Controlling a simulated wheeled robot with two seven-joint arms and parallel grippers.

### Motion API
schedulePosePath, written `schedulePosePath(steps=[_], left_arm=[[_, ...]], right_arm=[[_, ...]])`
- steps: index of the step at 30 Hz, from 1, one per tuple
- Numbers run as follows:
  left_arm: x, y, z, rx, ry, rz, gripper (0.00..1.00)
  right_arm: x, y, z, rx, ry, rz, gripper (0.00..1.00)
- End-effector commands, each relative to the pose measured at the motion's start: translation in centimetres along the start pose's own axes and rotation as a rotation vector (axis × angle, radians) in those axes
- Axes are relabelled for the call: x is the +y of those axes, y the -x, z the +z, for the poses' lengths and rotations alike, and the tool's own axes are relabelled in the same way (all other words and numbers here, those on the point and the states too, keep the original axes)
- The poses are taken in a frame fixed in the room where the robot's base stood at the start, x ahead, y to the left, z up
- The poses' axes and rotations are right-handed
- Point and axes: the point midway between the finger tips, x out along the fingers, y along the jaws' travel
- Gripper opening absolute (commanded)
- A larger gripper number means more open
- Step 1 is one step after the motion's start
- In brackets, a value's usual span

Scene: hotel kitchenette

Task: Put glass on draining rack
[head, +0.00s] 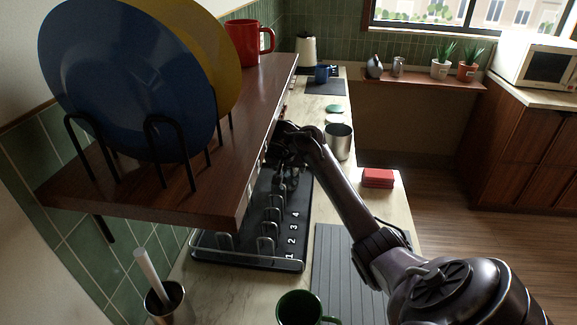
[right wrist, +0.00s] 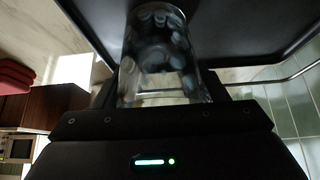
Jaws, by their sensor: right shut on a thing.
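The black draining rack (head: 262,243) lies on the counter under the wooden shelf, with wire loops and the numbers 1 to 4 along its right side. My right gripper (head: 288,165) is over the far part of the rack, partly in the shelf's shadow. In the right wrist view it is shut on a clear glass (right wrist: 158,55), which stands out in front of the jaws against the dark rack (right wrist: 235,30). In the head view the glass is hard to make out, and I cannot tell whether it touches the rack. My left gripper is not in view.
The wooden shelf (head: 225,140) with a blue plate (head: 125,80), a yellow plate and a red mug (head: 245,42) overhangs the rack closely. A metal canister (head: 338,142), red cloths (head: 377,178), a grey mat (head: 340,270) and a green mug (head: 298,308) are nearby.

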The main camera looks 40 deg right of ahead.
Motion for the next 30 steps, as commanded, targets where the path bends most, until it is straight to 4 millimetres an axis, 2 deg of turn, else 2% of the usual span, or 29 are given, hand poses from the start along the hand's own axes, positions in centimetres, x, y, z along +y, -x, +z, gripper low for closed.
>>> schedulePosePath(steps=[1,6,16,27,30], left_arm=[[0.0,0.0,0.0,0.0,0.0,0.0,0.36],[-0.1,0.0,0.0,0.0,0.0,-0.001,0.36],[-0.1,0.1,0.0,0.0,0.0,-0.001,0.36],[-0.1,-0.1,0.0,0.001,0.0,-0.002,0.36],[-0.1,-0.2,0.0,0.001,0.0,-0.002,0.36]], right_arm=[[0.0,-0.1,0.1,0.0,0.0,0.0,0.67],[0.0,-0.1,0.1,-0.001,0.0,0.001,0.88],[0.0,0.3,-0.2,0.0,0.001,0.0,0.88],[-0.2,6.0,-0.1,0.001,0.001,-0.004,0.88],[-0.1,7.1,-0.1,0.0,0.0,-0.002,0.88]])
